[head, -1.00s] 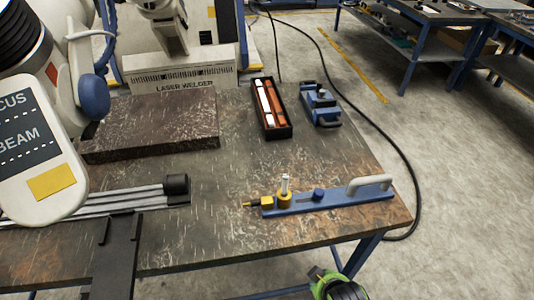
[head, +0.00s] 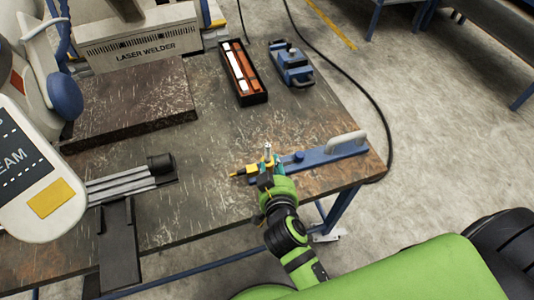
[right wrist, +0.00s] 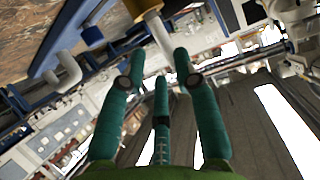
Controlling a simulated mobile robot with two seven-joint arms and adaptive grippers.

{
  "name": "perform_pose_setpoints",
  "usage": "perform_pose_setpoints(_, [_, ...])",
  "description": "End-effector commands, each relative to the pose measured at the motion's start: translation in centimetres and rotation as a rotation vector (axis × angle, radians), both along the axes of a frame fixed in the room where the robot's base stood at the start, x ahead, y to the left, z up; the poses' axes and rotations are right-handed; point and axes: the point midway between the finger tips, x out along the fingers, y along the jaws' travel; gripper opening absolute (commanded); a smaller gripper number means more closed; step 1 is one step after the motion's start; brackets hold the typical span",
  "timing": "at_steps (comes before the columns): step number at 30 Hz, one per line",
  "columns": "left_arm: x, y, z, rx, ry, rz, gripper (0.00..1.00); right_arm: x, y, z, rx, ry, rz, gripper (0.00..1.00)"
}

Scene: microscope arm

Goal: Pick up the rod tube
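A short pale upright rod (head: 268,150), which looks like the rod tube, stands in a yellow collar on the blue bar fixture (head: 318,159) near the table's front right. In the right wrist view a pale cylinder (right wrist: 159,32) hangs from a yellow collar (right wrist: 141,8), just beyond the fingertips. My right gripper (head: 269,170) is at the yellow collar in the head view, partly hiding it. Its teal fingers (right wrist: 160,65) are spread, with nothing held between them. Whether they touch the rod cannot be told. My left gripper is not in view.
A black tray (head: 258,97) with red and white bars and a blue device (head: 292,64) stand at the back. A dark metal block (head: 130,105) and a grey rail (head: 125,184) are at left. A white laser-head housing (head: 45,205) overhangs the left side. The table's middle is clear.

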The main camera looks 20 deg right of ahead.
Motion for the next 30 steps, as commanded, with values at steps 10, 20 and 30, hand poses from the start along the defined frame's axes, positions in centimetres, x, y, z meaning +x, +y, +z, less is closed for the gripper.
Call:
perform_pose_setpoints(10, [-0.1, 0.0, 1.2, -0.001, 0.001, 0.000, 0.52, 3.4, -0.5, -0.9, -0.003, -0.011, 0.004, 0.31])
perform_pose_setpoints(20, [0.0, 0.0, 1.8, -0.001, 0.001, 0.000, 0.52, 6.4, -1.1, -2.4, -0.001, -0.009, 0.003, 0.31])
perform_pose_setpoints(30, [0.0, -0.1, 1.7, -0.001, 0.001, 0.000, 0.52, 6.4, -1.1, -2.5, 0.000, -0.008, 0.003, 0.00])
